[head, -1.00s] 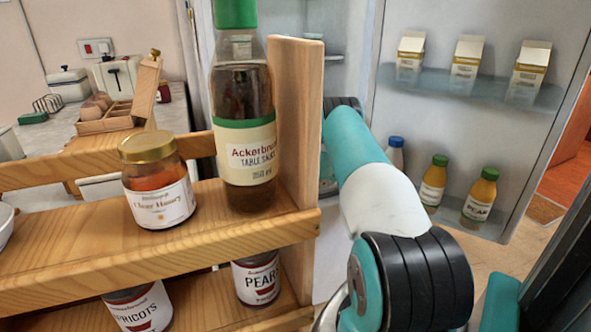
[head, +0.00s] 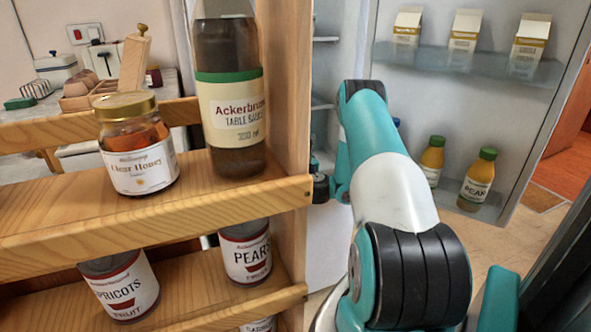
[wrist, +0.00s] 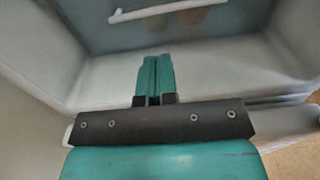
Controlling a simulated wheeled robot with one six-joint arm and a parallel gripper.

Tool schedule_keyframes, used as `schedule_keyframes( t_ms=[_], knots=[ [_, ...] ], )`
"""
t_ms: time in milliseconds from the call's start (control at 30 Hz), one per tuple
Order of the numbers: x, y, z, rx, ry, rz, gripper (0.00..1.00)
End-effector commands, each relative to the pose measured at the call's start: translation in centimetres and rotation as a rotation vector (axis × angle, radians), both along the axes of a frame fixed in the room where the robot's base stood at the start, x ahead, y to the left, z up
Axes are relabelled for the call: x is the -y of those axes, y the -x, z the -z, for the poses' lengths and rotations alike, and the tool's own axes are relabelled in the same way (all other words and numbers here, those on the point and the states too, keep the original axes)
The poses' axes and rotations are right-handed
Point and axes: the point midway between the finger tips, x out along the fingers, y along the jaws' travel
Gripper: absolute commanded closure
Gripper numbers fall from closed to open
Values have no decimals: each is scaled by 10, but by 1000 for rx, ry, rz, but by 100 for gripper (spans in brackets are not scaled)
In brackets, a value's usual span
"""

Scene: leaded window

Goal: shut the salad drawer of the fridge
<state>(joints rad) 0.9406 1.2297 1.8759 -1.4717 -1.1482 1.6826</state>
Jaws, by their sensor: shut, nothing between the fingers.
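The salad drawer (wrist: 150,37) shows at the top of the wrist view as a grey-blue, see-through front with a white bar handle (wrist: 168,11). The fridge's pale inner walls and floor (wrist: 215,75) surround the drawer. In the head view the fridge (head: 326,65) is partly seen behind the wooden rack; the drawer and my fingertips are hidden there. How far the drawer stands out is unclear.
A wooden rack (head: 291,80) stands close on the left, holding a sauce bottle (head: 232,110), a honey jar (head: 138,150) and tins (head: 245,255). The open fridge door (head: 430,110) at right carries cartons (head: 464,40) and juice bottles (head: 477,180). A dark panel (head: 560,270) stands at lower right.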

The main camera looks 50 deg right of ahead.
Motion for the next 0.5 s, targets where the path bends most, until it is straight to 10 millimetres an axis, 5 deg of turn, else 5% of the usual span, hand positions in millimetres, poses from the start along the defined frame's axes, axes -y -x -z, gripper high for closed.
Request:
schedule_keyframes(
  t_ms=[500],
  knots=[
    [-10, 17, 2, 2, 5, -2, 100]
  ],
)
